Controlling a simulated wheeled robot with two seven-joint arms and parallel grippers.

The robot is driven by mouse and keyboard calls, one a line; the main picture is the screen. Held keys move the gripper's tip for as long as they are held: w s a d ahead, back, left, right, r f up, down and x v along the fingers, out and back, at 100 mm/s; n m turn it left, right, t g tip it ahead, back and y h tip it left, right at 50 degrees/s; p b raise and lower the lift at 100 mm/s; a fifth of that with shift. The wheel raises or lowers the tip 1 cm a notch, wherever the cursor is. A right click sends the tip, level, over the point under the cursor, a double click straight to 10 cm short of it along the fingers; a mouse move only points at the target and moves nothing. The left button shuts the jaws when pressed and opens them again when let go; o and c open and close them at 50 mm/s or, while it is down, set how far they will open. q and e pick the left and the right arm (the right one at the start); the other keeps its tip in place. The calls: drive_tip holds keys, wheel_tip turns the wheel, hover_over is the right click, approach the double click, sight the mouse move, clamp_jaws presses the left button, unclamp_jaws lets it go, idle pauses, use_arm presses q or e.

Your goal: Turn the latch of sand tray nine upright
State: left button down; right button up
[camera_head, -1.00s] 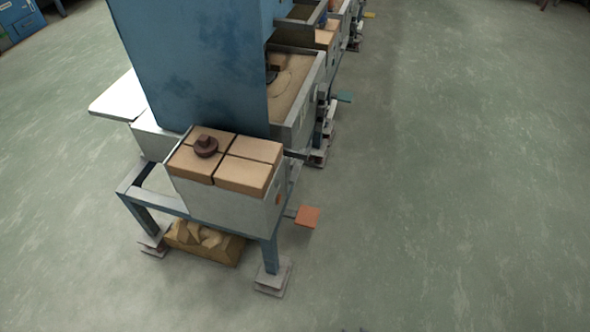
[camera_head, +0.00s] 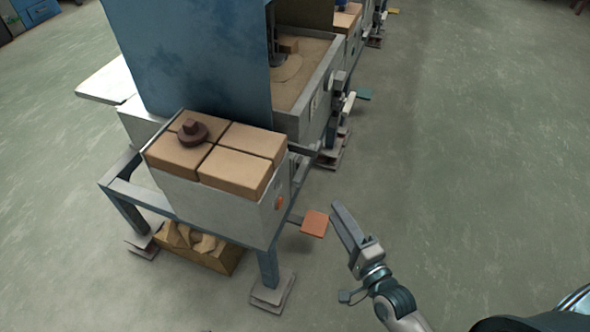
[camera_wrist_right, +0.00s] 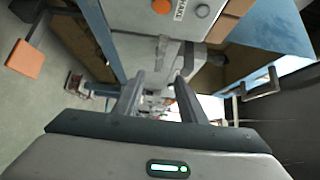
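A grey tray of sand (camera_head: 335,62) stands behind the blue panel in the head view. Small pale fittings show on its right side, with a white lever-like piece (camera_head: 348,103) below. I cannot read a number nine or tell which fitting is its latch. My right gripper (camera_head: 343,212) is in front of the near box, just right of the orange pedal, apart from both. In the right wrist view my right gripper (camera_wrist_right: 160,88) has its two fingers spread with nothing held between them. My left gripper is not in view.
The near grey box (camera_head: 215,205) on a blue frame holds brown blocks (camera_head: 245,160) and has an orange knob (camera_head: 279,203). An orange pedal (camera_head: 314,223) juts out at right. A tall blue panel (camera_head: 190,60) stands behind. Floor to the right is clear.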

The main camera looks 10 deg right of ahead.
sight(308, 168)
drive_tip(key=shift+w, duration=0.1)
idle(0.3)
drive_tip(key=w+a, duration=0.1)
drive_tip(key=w, duration=0.4)
drive_tip(key=w+a, duration=0.1)
drive_tip(key=w, duration=0.5)
drive_tip(key=w+a+b, duration=0.1)
drive_tip(key=w, duration=0.5)
drive_tip(key=shift+a, duration=0.15)
drive_tip(key=shift+c, duration=0.4)
drive_tip(key=shift+s, duration=0.1)
clamp_jaws()
